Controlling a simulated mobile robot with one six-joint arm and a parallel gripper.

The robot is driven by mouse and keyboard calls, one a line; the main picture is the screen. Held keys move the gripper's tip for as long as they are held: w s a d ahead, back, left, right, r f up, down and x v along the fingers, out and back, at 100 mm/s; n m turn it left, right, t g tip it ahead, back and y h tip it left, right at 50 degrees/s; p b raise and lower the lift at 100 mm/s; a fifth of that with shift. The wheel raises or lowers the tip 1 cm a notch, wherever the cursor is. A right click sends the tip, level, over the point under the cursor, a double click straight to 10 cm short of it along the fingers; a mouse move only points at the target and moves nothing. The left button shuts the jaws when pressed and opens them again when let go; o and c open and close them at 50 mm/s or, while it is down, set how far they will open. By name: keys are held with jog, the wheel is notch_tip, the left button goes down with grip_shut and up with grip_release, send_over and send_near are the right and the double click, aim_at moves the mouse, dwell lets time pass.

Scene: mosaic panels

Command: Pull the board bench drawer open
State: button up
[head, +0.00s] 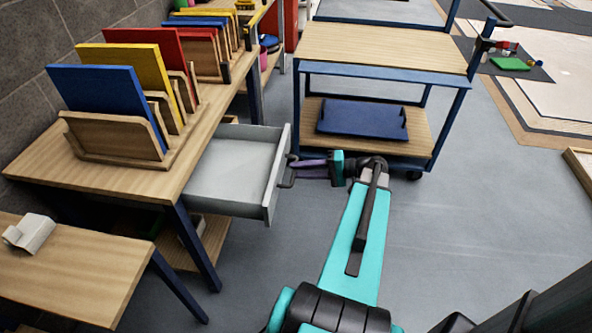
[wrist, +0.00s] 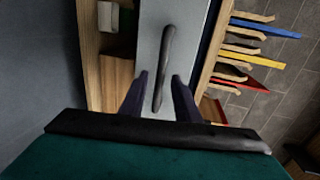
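The board bench (head: 150,185) stands at the left, with colored boards in wooden racks on its top. Its grey drawer (head: 222,181) is pulled well out and looks empty. The dark bar handle (head: 287,180) is on the drawer's front. My gripper (head: 299,170) is at the handle, reaching in from the right. In the wrist view, the handle (wrist: 165,68) lies slightly tilted between the two purple fingers of my gripper (wrist: 159,78). The fingers are apart, with a gap showing on each side of the handle.
A blue-framed cart (head: 385,47) stands just behind my arm, with a blue tray (head: 362,118) on its lower shelf. A smaller wooden table (head: 75,270) with a white object (head: 30,232) is at lower left. Floor right of my arm is clear.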

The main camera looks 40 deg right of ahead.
jog(key=v, duration=1.1)
jog(key=shift+d, duration=0.1)
